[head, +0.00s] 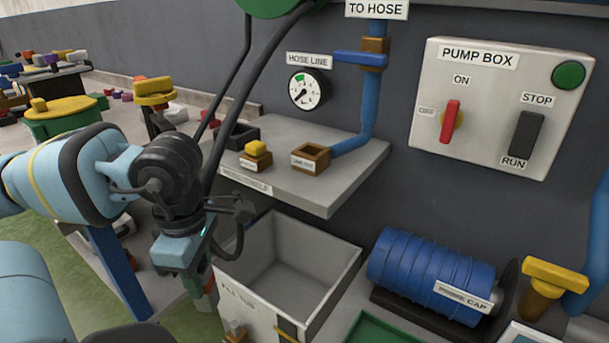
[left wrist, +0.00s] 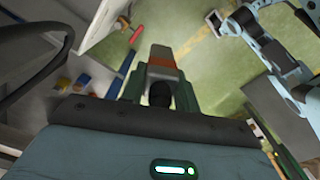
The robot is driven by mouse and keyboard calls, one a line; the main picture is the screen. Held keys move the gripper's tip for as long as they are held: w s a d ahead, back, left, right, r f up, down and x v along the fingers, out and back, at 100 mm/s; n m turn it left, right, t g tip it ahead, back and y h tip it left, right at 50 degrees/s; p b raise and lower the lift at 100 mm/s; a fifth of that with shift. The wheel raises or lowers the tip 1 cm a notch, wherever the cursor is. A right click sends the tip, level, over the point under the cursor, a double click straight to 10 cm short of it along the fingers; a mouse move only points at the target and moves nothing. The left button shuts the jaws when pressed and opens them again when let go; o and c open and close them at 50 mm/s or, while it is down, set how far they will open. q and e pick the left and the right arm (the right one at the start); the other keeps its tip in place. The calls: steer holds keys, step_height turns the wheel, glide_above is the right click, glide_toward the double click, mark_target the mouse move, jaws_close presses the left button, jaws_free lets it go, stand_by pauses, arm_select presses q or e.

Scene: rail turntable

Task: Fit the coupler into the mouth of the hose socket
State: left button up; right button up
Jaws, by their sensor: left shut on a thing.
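My left gripper (head: 201,283) is low, left of the open grey bin. In the left wrist view its green fingers (left wrist: 160,88) are shut on a grey block with an orange-brown band, which I take to be the coupler (left wrist: 162,62). The coupler is not clear in the head view. The likely hose socket (head: 311,157) is a brown, open-topped square block on the grey shelf, at the end of a blue pipe; its mouth looks empty. The gripper is below and left of it, well apart. A blue arm, probably my right, shows in the left wrist view; its jaws are unclear.
The grey shelf (head: 333,198) also bears a yellow-topped brown piece (head: 256,154) and a dark open box (head: 239,136). The grey bin (head: 335,292) stands below it, with a blue ribbed drum (head: 417,272) to its right. The pump box (head: 500,105) is on the wall.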

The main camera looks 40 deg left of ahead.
arm_select(q)
steer(key=s+a+f+m, duration=0.1)
steer(key=s+f+m, duration=0.3)
steer(key=f, duration=0.8)
steer(key=s+a+f+m, duration=0.1)
steer(key=s+f+m, duration=0.3)
steer(key=f, duration=0.9)
steer(key=w+d+r+m, duration=0.9)
steer(key=w+d+r, duration=0.1)
steer(key=w+d, duration=0.15)
arm_select(e)
steer(key=shift+c, duration=0.4)
arm_select(q)
steer(key=w+d+r+m, duration=0.1)
steer(key=d+r+m, duration=0.2)
steer(key=r, duration=0.5)
steer(key=w+d+r+m, duration=0.2)
steer(key=r+m, duration=0.3)
steer(key=r, duration=0.4)
steer(key=shift+w+d, duration=0.15)
steer(key=shift+d, duration=0.7)
arm_select(e)
steer(key=shift+c, duration=0.2)
steer(key=shift+w+d, duration=0.1)
steer(key=shift+w, duration=0.05)
